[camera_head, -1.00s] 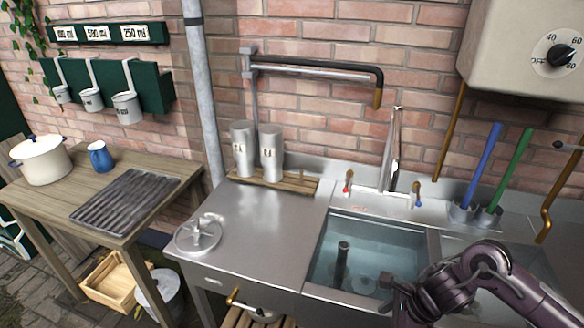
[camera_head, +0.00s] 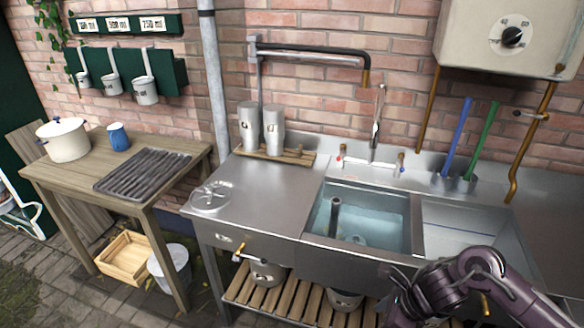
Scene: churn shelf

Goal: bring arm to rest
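My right arm comes in from the lower right, in front of the sink unit. Its gripper (camera_head: 402,298) is at the lower end of the dark wrist, low before the sink front; the fingers are small and dark, and I cannot tell whether they are open or shut. I see nothing clearly held in it. My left arm and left gripper are not in view.
The metal sink unit (camera_head: 262,204) has a water-filled basin (camera_head: 375,215) and an empty basin (camera_head: 470,225). Two metal canisters (camera_head: 260,130) stand behind. A wooden table (camera_head: 75,178) at left holds a white pot (camera_head: 65,140) and blue mug (camera_head: 118,137). A slatted shelf (camera_head: 305,300) lies below.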

